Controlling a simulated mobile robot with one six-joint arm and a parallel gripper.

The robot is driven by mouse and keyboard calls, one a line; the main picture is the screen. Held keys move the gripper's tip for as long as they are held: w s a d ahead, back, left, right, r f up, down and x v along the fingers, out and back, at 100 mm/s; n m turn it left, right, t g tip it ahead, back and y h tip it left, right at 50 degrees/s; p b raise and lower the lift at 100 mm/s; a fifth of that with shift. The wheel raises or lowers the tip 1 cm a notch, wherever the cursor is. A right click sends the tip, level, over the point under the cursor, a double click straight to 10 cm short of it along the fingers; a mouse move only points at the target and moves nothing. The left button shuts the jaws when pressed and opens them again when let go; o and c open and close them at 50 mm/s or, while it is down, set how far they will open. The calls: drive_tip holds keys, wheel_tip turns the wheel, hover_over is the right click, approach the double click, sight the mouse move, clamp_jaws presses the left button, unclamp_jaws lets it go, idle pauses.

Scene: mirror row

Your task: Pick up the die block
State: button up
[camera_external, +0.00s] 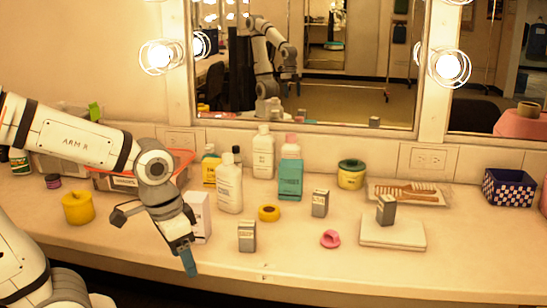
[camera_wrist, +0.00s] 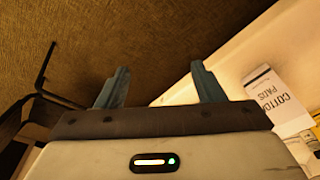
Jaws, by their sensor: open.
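One block (camera_external: 247,237) is near the front edge, one (camera_external: 320,203) is further back, and one (camera_external: 387,210) stands on a pale flat slab (camera_external: 393,233). I cannot tell which is the die block, as their markings are too small to read. My gripper (camera_external: 190,262) points down at the counter's front edge, left of the front block and apart from it. In the wrist view my gripper (camera_wrist: 160,85) has its two blue-grey fingers apart with nothing between them.
A white cotton pads box (camera_wrist: 272,93) is right of the fingers; dark floor fills the wrist view's top. A yellow tape roll (camera_external: 269,212), pink ring (camera_external: 330,239), bottles (camera_external: 229,188) and teal box (camera_external: 290,179) crowd the middle. The counter's front right is clear.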

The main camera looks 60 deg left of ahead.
sight(248, 228)
drive_tip(key=shift+a+f, duration=0.1)
idle(0.3)
